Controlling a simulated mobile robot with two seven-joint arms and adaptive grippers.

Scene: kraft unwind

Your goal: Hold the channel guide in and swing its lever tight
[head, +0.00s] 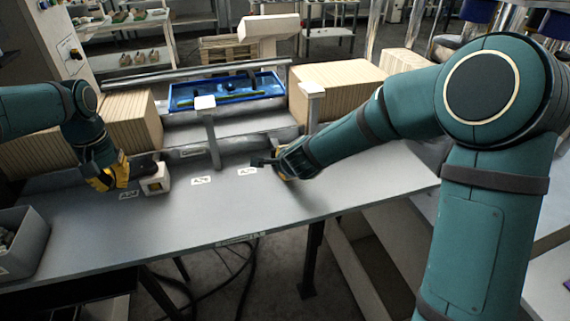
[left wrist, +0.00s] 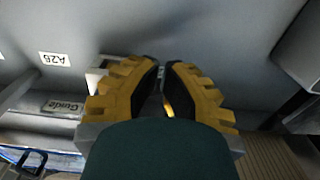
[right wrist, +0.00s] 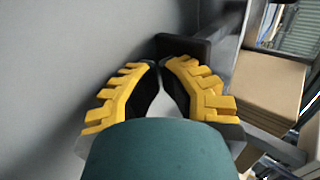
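My left gripper (head: 110,178) is low over the left part of the grey table, beside a small white block (head: 156,180) with a dark part on it. In the left wrist view the left fingertips (left wrist: 161,66) are close together, with a white piece to their left. My right gripper (head: 272,163) is low by the table's right half, at a small dark block. In the right wrist view this dark block (right wrist: 184,48) lies just past the nearly meeting right fingertips (right wrist: 158,63). A "Guide" label (left wrist: 63,106) shows in the left wrist view. I cannot make out which part is the channel guide or its lever.
A pale post (head: 212,140) stands upright between my grippers, and another (head: 311,105) stands further right. A blue tray (head: 228,90) sits behind. A grey bin (head: 30,240) is at the left front. The table's front middle is clear.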

